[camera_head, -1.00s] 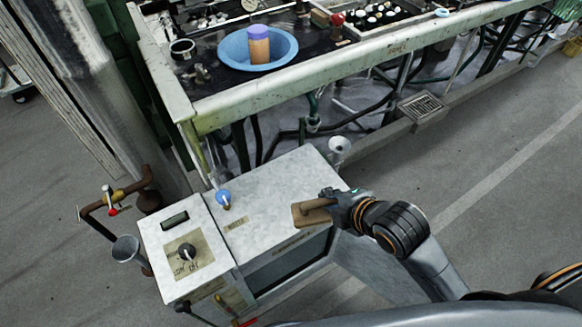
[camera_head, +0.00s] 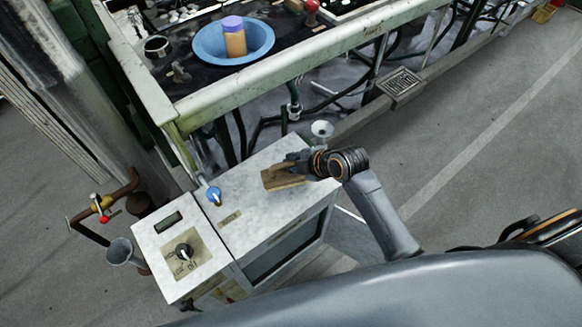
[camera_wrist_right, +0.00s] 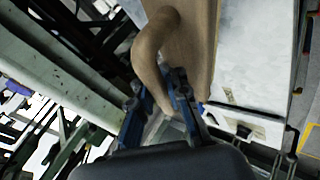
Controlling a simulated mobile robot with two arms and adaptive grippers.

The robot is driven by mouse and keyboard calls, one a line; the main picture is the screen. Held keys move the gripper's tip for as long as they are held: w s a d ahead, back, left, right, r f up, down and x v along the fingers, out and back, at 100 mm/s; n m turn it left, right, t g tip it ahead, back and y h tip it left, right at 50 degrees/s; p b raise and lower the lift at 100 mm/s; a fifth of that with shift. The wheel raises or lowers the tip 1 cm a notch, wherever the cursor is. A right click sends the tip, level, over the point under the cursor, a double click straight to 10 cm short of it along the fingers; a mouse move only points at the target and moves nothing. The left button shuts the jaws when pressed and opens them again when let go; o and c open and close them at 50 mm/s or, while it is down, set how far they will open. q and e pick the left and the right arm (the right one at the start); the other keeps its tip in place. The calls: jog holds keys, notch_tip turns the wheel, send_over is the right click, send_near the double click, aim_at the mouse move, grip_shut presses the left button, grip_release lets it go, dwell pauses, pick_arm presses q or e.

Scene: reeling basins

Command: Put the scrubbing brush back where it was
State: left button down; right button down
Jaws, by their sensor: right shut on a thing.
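The scrubbing brush (camera_head: 284,181) is a brown wooden block with a curved wooden handle. My right gripper (camera_head: 297,164) is shut on its handle, over the right part of the pale cabinet top (camera_head: 252,197). I cannot tell whether the brush touches the top. In the right wrist view the brush's block (camera_wrist_right: 195,45) and looped handle (camera_wrist_right: 150,50) show close up, with the fingers of my right gripper (camera_wrist_right: 158,95) around the handle's end. The brush's underside is hidden. My left gripper is not in view.
A blue knob (camera_head: 214,195) stands on the cabinet top, left of the brush. A control box (camera_head: 180,238) with a dial adjoins the cabinet's left. Behind is a basin table (camera_head: 270,75) with a blue bowl (camera_head: 208,45) holding an orange, purple-capped container.

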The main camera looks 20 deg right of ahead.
jog(key=shift+w+f, duration=0.65)
jog(key=shift+f, duration=1.55)
jog(key=shift+d, duration=0.1)
jog(key=c, duration=1.8)
grip_release()
jog(key=shift+f, duration=0.2)
jog(key=shift+c, duration=0.2)
jog(key=o, duration=0.5)
